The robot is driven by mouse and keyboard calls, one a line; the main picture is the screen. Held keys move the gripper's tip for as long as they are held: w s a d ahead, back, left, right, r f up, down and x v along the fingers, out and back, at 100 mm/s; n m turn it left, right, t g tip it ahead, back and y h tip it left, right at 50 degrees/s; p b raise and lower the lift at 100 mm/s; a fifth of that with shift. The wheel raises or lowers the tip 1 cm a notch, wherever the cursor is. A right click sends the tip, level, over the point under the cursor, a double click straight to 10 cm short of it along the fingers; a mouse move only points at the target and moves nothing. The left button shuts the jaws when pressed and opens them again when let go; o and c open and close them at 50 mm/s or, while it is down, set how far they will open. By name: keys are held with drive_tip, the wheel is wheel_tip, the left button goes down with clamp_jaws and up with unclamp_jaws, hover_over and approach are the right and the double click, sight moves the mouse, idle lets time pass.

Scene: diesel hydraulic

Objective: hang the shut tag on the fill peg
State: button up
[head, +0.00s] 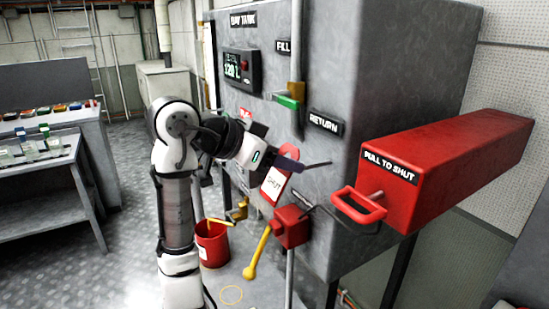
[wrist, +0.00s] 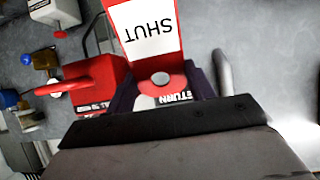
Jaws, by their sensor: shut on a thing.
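The shut tag (head: 273,186) is a red plate with a white panel reading SHUT. It hangs below the end of my gripper (head: 287,164), in front of the grey day tank. In the wrist view the tag (wrist: 150,38) shows upside down, with a round pale spot near its held end. My gripper (wrist: 163,88) is shut on that end. The FILL label (head: 283,46) is high on the tank, with a green-handled valve (head: 289,101) below it. A thin dark rod (head: 318,163) shows just right of my gripper. I cannot tell which part is the fill peg.
A RETURN label (head: 327,123) sits above and right of my gripper. A red box (head: 292,227) with a yellow lever (head: 257,253) is below. A big red PULL TO SHUT box (head: 450,160) juts out at right. A red bucket (head: 212,245) stands on the floor.

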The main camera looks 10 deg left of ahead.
drive_tip(key=shift+w+d, duration=0.3)
drive_tip(key=shift+d, duration=0.15)
drive_tip(key=shift+t+h, duration=0.3)
drive_tip(key=d+f+b, duration=0.1)
drive_tip(key=w+d+f+b, duration=0.1)
drive_tip(key=w+f, duration=0.1)
drive_tip(key=shift+d+f+b, duration=0.35)
drive_tip(key=shift+d+b, duration=0.05)
drive_tip(key=shift+w+d+f+t+h+b, duration=0.25)
drive_tip(key=shift+d+t+h+b, duration=0.2)
drive_tip(key=shift+b, duration=0.55)
drive_tip(key=shift+w+d+f+t+h+b, duration=0.25)
drive_tip(key=shift+t+h+b, duration=0.45)
drive_tip(key=shift+b, duration=0.7)
drive_tip(key=shift+w+d+f+t+h+b, duration=0.1)
drive_tip(key=shift+w+d+t+h+b, duration=0.2)
drive_tip(key=shift+h+b, duration=0.9)
drive_tip(key=shift+y, duration=0.25)
drive_tip(key=o, duration=1)
